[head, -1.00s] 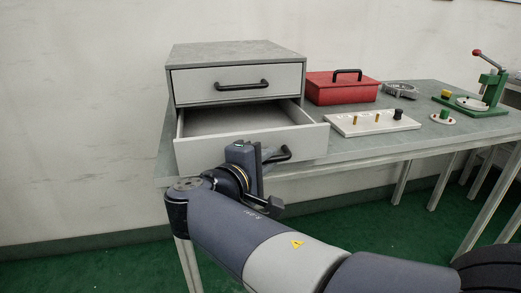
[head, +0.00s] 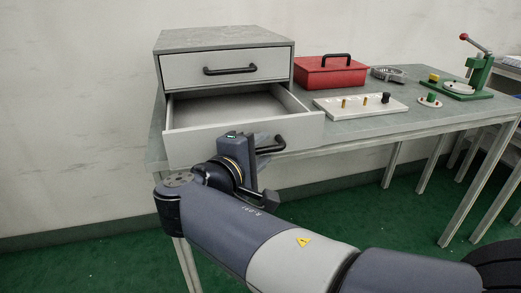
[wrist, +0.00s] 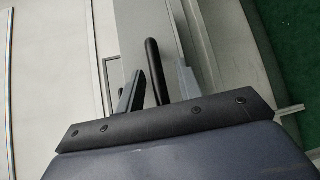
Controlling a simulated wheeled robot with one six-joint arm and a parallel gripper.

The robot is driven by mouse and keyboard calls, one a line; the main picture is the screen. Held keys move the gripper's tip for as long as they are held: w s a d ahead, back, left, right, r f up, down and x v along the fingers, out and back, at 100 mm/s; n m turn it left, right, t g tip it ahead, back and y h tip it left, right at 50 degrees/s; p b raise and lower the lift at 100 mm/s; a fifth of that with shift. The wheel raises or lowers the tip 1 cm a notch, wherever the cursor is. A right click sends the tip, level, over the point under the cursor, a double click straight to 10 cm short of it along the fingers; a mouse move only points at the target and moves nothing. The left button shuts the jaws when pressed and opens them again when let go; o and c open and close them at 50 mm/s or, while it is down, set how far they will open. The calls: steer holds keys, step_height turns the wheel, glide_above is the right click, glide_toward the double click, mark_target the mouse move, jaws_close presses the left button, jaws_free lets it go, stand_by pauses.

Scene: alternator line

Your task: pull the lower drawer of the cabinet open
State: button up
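The grey cabinet (head: 225,40) stands on the table's left end. Its lower drawer (head: 195,147) is pulled well out, and its empty-looking inside shows. The lower drawer's black handle (head: 274,146) is partly hidden behind my gripper (head: 260,150) in the head view. In the wrist view, the handle (wrist: 153,65) lies between the two fingers of my gripper (wrist: 160,75). The fingers stand apart, with a clear gap between the handle and the right finger. The upper drawer (head: 190,72) is shut.
A red toolbox (head: 330,75) stands right of the cabinet. A white board with pegs (head: 360,108) lies in front of it, near the open drawer's right side. A green press (head: 478,75) stands farther right. The green floor (head: 340,220) in front of the table looks clear.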

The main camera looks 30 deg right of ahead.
steer(key=shift+a, duration=0.1)
steer(key=p+v, duration=0.2)
steer(key=v, duration=0.8)
steer(key=shift+s+a, duration=0.25)
steer(key=shift+a, duration=0.05)
steer(key=shift+d, duration=0.1)
stand_by(0.5)
steer(key=shift+b+x, duration=1)
steer(key=shift+x, duration=4.4)
